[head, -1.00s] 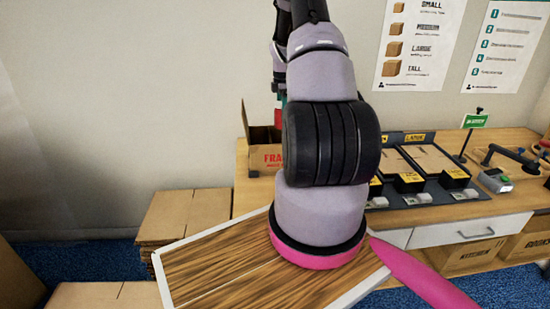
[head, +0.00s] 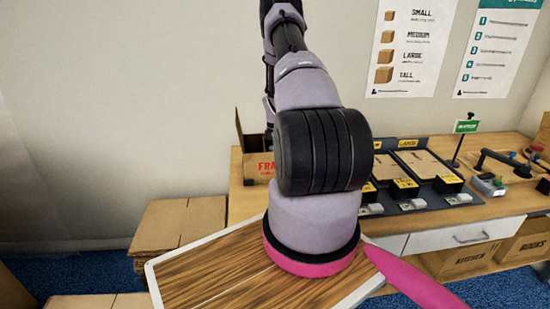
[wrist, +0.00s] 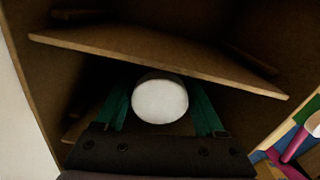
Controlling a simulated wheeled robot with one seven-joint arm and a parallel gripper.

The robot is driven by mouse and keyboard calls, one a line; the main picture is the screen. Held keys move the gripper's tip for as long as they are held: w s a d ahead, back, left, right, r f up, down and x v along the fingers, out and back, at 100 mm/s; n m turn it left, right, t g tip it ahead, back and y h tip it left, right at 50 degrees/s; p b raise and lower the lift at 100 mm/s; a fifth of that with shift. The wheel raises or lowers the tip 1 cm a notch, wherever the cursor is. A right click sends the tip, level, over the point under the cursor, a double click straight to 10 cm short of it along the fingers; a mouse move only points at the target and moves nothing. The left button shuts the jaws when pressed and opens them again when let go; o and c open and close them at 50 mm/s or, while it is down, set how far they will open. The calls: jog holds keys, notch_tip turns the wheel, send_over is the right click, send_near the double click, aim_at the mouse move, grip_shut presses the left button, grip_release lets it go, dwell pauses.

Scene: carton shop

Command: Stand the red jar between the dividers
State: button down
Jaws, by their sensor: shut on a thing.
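In the wrist view my gripper (wrist: 160,104), with green fingers, is shut on a jar seen from above as a round white lid (wrist: 160,99). The jar's red side is hidden below the lid. The jar and fingers are over or within an open carton; a brown cardboard divider (wrist: 225,75) runs aslant just beyond the lid, with other divider edges in shadow around it. I cannot tell how deep the jar is. In the head view the carton (head: 262,165) with red "FRAGILE" lettering stands on the bench, and my arm hides the gripper and jar.
On the bench right of the carton is a black rack (head: 412,172) with labelled bays. A green sign (head: 467,126) and a small device (head: 488,184) stand farther right. Flat cardboard stacks (head: 178,222) lie on the floor at the left.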

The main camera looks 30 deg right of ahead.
jog(key=shift+f, duration=0.45)
jog(key=shift+f, duration=0.15)
grip_release()
